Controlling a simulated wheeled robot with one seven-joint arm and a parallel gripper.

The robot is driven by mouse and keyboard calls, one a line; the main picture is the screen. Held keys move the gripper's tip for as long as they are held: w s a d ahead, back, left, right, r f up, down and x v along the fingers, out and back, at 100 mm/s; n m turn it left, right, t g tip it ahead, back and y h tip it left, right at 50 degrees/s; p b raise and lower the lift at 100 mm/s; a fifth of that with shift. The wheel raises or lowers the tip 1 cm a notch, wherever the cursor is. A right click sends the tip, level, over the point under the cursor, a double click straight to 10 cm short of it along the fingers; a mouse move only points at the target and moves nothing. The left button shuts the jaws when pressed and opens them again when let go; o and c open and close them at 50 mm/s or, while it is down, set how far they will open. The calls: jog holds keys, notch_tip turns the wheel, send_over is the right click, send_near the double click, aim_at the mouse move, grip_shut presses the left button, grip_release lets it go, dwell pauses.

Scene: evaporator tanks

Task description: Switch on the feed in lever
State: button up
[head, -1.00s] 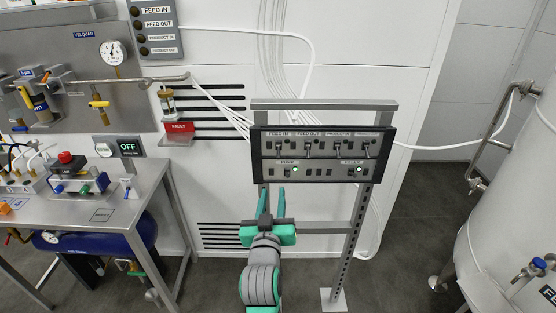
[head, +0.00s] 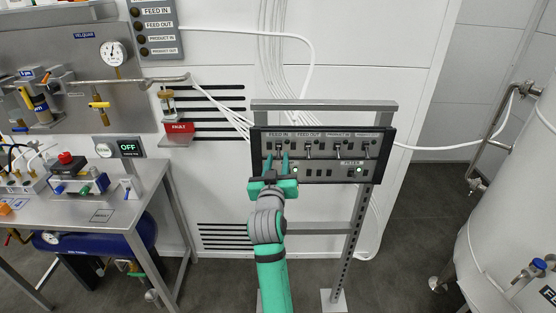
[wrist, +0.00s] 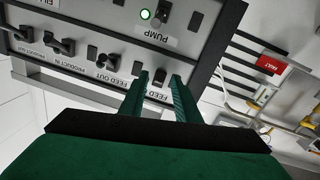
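The control panel (head: 322,177) is a dark box on a grey metal stand, with a row of labelled levers. The feed in lever (head: 280,147) is the leftmost, under its FEED IN label, and shows just above my fingertips. My gripper (head: 277,157) is in front of the panel's left end, open, with two green fingers apart. In the wrist view the fingertips (wrist: 161,76) are on either side of the dark feed in lever (wrist: 160,74). The fingers hide part of its label. I cannot tell whether they touch the lever.
The feed out lever (head: 308,150) is close on the right, followed by two product levers. A green lamp (wrist: 145,14) glows by the PUMP label. A steel table (head: 100,214) stands left and a large white tank (head: 505,210) right.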

jog(key=shift+w, duration=0.5)
grip_shut()
